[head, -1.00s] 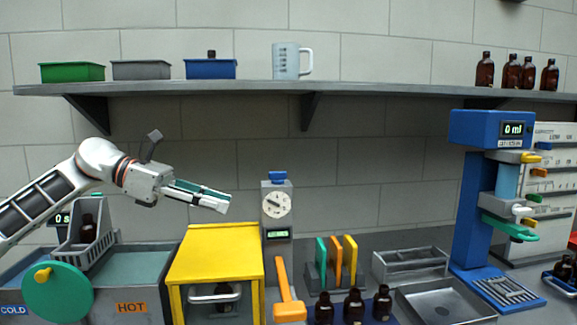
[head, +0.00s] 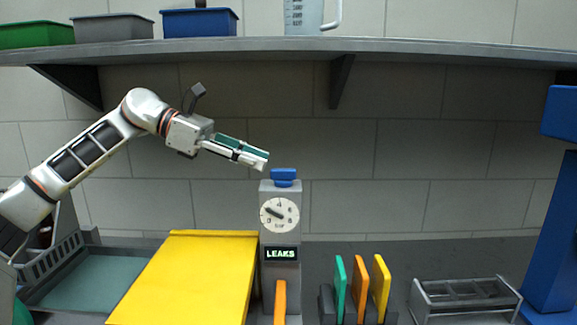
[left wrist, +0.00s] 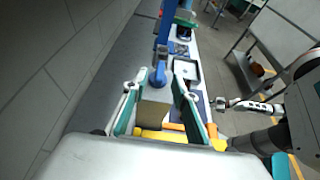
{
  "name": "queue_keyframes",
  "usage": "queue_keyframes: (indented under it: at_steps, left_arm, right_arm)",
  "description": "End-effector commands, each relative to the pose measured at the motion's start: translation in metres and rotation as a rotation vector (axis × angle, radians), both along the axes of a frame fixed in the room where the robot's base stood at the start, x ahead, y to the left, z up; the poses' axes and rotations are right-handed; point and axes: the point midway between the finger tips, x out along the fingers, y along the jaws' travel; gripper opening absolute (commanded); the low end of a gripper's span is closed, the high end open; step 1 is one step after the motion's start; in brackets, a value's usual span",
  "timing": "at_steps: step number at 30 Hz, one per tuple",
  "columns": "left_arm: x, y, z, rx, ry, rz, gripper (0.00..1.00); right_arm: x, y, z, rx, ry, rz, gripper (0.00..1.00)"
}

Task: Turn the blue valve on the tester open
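The tester (head: 281,225) is a grey upright box with a round dial and a green display reading LEAKS. Its blue valve (head: 284,177) sits on top. My left gripper (head: 262,160) is just up and left of the valve in the head view, apparently not touching it. In the left wrist view my left gripper (left wrist: 155,86) has its fingers spread, and the blue valve (left wrist: 158,75) shows between the fingertips, beyond them. My right gripper (left wrist: 222,103) shows small at the right of that view; its fingers are too small to judge.
A yellow cover (head: 190,275) stands left of the tester. An orange handle (head: 280,300) is in front. Coloured upright plates (head: 360,290) and a grey rack (head: 465,298) stand to the right. A shelf (head: 400,48) runs above. The space around the valve is clear.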

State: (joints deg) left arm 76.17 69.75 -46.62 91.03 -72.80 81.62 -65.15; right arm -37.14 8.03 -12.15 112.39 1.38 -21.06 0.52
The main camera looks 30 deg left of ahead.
Motion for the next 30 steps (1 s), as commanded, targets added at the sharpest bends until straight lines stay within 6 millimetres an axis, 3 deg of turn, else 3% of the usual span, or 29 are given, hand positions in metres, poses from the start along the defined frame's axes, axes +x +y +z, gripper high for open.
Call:
queue_keyframes:
  at_steps: [12,24,27,30]
  left_arm:
    - [0.024,-0.050,-0.023,0.000,0.002,-0.002,0.28]
    - [0.027,-0.057,-0.027,-0.001,0.001,-0.001,0.28]
    - [0.027,-0.057,-0.027,-0.001,0.001,-0.001,0.04]
    - [0.027,-0.057,-0.027,-0.001,0.001,-0.001,0.00]
  right_arm:
    - [-0.005,-0.006,0.000,-0.010,0.019,-0.008,0.00]
    - [-0.003,-0.011,0.000,-0.014,0.019,-0.017,0.00]
    - [-0.003,-0.009,0.000,-0.013,0.019,-0.015,0.00]
    - [-0.004,-0.008,0.000,-0.011,0.019,-0.014,0.00]
